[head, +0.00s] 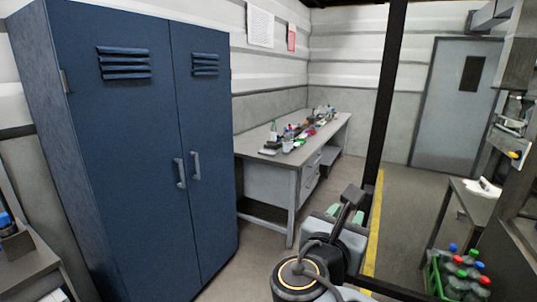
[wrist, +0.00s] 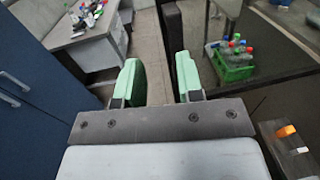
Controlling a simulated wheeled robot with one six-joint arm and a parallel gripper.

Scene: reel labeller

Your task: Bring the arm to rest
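My gripper (wrist: 158,82) shows in the wrist view with its two green-padded fingers apart and nothing between them. Floor shows through the gap. In the head view my arm is at the bottom middle, and the green finger pads (head: 340,213) show partly behind the wrist. The gripper is in free air and touches nothing that I can see.
A blue locker (head: 120,150) stands on the left. A workbench (head: 250,150) with bottles and small items is against the back wall. A dark post (head: 385,100) rises right of my arm. A green crate (head: 436,272) of bottles is at lower right. A grey door (head: 450,120) is behind.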

